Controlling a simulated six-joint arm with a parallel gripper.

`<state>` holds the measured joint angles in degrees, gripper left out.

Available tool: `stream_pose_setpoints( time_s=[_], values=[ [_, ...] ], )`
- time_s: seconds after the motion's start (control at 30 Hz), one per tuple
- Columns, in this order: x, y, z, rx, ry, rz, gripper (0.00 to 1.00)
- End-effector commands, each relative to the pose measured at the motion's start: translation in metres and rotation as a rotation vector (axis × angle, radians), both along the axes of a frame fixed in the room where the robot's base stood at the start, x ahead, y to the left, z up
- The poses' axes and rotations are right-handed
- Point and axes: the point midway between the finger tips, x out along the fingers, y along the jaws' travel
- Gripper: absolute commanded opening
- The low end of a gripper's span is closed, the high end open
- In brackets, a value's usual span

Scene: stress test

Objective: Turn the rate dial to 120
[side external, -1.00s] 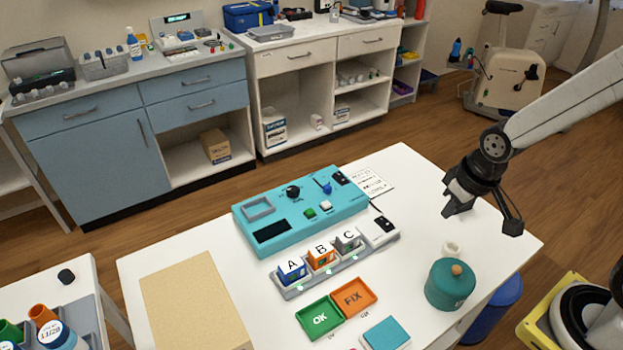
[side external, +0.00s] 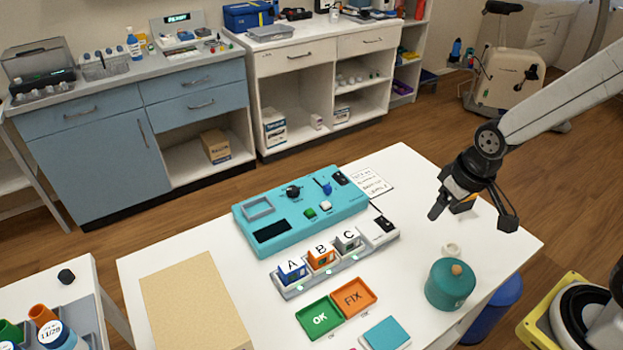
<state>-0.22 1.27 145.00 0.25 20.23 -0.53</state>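The teal control panel (side external: 350,209) lies on the white table, with a dark display window and a pale-framed square recess. A round black knob (side external: 293,191) sits on its upper middle and looks like the rate dial; its scale and setting are too small to read. My gripper (side external: 473,219) hangs above the table's right side, well to the right of the panel and apart from it. Its two dark fingers are spread with nothing between them that I can make out as held.
In front stand the A, B, C holder (side external: 333,266), OK and FIX trays (side external: 320,318), and a teal lidded jar (side external: 450,285). A written card (side external: 370,182) lies behind.

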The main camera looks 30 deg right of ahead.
Motion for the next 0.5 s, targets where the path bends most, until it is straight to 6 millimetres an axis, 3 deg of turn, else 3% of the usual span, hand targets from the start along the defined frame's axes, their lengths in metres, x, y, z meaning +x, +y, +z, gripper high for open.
stream_pose_setpoints(
  time_s=[0.17, 0.5],
  values=[
    [0.032, 0.006, 0.001, 0.003, -0.01, 0.028, 0.82],
    [0.129, 0.028, -0.006, 0.008, -0.046, 0.124, 0.82]
  ],
)
